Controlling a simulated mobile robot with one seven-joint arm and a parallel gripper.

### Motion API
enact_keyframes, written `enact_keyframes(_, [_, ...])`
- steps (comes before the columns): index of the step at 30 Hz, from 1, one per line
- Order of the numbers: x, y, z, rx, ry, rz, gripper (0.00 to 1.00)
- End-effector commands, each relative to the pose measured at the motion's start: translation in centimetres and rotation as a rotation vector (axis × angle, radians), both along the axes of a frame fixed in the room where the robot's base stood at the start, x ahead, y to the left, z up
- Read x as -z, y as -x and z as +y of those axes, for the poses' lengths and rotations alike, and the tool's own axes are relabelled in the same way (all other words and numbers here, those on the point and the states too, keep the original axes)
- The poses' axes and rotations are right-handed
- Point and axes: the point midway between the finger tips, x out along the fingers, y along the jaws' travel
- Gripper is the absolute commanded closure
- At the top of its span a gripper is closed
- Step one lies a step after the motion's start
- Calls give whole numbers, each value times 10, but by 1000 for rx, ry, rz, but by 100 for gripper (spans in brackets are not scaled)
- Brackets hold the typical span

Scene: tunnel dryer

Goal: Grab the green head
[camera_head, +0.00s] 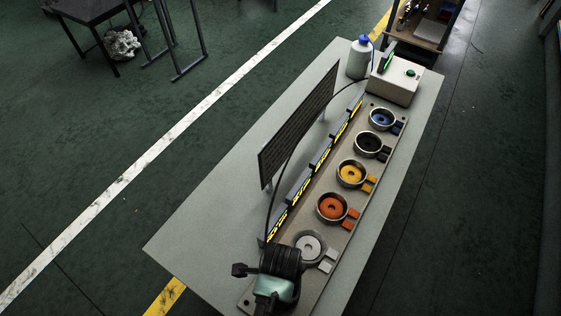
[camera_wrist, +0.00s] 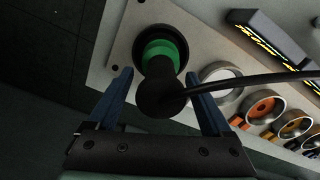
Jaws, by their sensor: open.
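The green head (camera_wrist: 166,48) shows in the wrist view as a black cylinder with a bright green band, rising from a dark round seat in a pale plate (camera_wrist: 120,50). A black cable (camera_wrist: 250,80) runs to it from the right. My gripper (camera_wrist: 162,84) is open, one blue finger on each side of the head's black upper part. I cannot tell whether either finger touches it. In the head view my black and teal wrist (camera_head: 277,265) is over the near end of the plate (camera_head: 330,245) and hides the head and fingers.
Round stations in grey, orange (camera_head: 332,208), yellow (camera_head: 351,173), black and blue (camera_head: 382,119) line the plate. A dark slatted panel (camera_head: 300,125) stands left of them. A white box (camera_head: 395,80) and bottle (camera_head: 359,58) stand at the far end. The table's (camera_head: 200,235) left side is bare.

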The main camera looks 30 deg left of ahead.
Motion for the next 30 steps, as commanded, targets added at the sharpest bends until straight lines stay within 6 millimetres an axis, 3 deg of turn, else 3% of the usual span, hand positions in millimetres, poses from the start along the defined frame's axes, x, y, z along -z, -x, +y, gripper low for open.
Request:
enact_keyframes(4, [13, 0, 0, 0, 0, 0, 16])
enact_keyframes(12, [16, 0, 0, 0, -1, -2, 16])
enact_keyframes(26, [16, 0, 1, -1, -1, -2, 97])
enact_keyframes(30, [16, 0, 0, -1, -1, -2, 100])
